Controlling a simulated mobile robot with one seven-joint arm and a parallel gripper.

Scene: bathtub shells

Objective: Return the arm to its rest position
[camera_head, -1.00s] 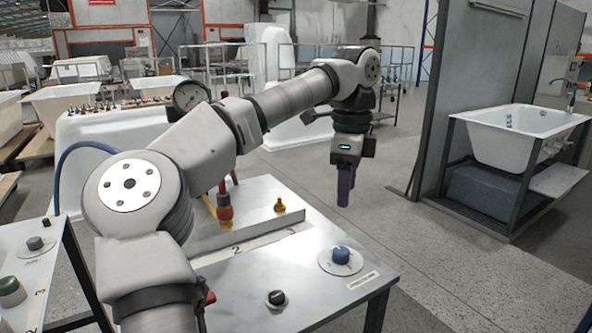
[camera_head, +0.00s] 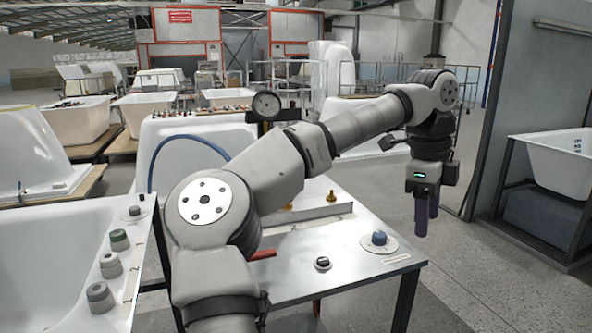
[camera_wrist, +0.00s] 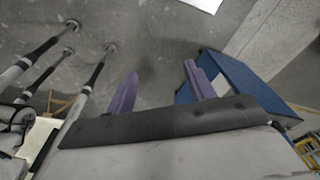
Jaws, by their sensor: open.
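My gripper (camera_head: 426,219) hangs with its purple fingers pointing down, to the right of the metal table (camera_head: 345,275) in the head view. In the wrist view my gripper (camera_wrist: 160,85) shows its two purple fingers spread apart with nothing between them, over grey floor. My arm reaches out from the lower middle of the head view to the upper right, with the elbow raised.
The table bears a blue knob (camera_head: 379,238), a black knob (camera_head: 322,263) and a brass fitting (camera_head: 331,196). A white tub (camera_head: 60,250) with several knobs is at left. A grey partition (camera_head: 515,80) and another tub (camera_head: 560,165) stand at right.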

